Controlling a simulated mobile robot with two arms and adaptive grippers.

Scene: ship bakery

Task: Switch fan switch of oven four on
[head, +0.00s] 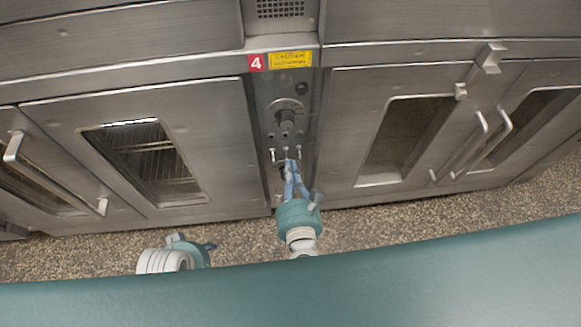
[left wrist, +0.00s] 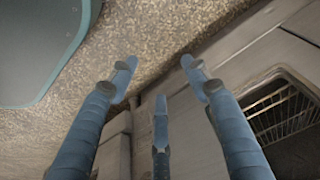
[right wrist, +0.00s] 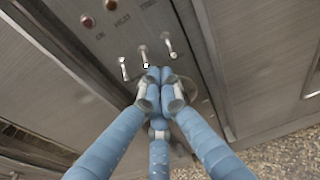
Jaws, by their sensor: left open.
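Oven four's control panel (head: 286,100) sits under a red "4" label (head: 256,63). It has a round knob (head: 286,118) and a row of three small toggle switches. In the right wrist view these are a left switch (right wrist: 123,68), a middle switch (right wrist: 145,56) and a right switch (right wrist: 169,45). Their labels are too small to read surely. My right gripper (head: 289,165) has its fingers together, empty; its tips (right wrist: 165,74) are just below the middle and right switches. I cannot tell whether they touch. My left gripper (left wrist: 160,80) is open and empty, away from the panel.
Oven doors with windows and handles flank the panel: a left door (head: 155,160) and a right door (head: 400,140). A yellow caution label (head: 290,59) is above the panel. Red and dark round lamps (right wrist: 112,5) sit above the switches. Speckled floor (head: 400,210) is clear before the ovens.

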